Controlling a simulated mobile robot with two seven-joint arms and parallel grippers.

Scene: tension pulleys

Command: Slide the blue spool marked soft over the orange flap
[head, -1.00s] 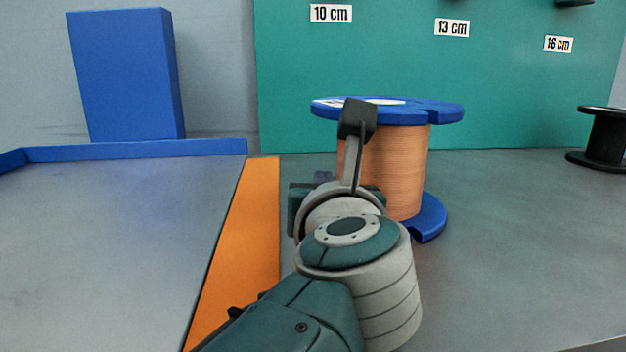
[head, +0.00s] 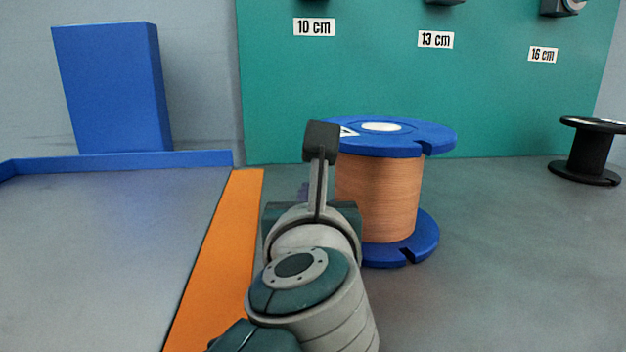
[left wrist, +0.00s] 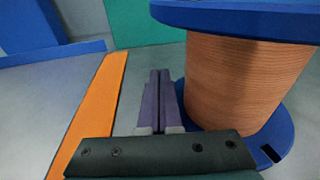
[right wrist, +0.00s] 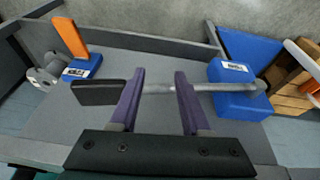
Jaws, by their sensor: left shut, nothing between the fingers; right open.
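The large blue spool (head: 405,138) wound with copper wire stands upright on the grey surface, right of the orange flap (head: 232,235). A partly hidden white label shows on its top; I cannot read it. My left gripper (head: 303,189) is mostly hidden behind its own wrist in the head view. In the left wrist view, its purple fingers (left wrist: 160,72) are shut and empty, between the flap (left wrist: 98,95) and the spool (left wrist: 245,80), close to the spool's left side. I cannot tell if they touch it. My right gripper (right wrist: 160,75) is open, with a grey rod (right wrist: 200,87) across its fingers.
A grey panel (head: 110,230) with a blue rim lies left of the flap. A blue block (head: 110,90) stands behind it. A black spool (head: 590,150) stands at the far right. In the right wrist view, a blue block (right wrist: 238,103) is on the rod.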

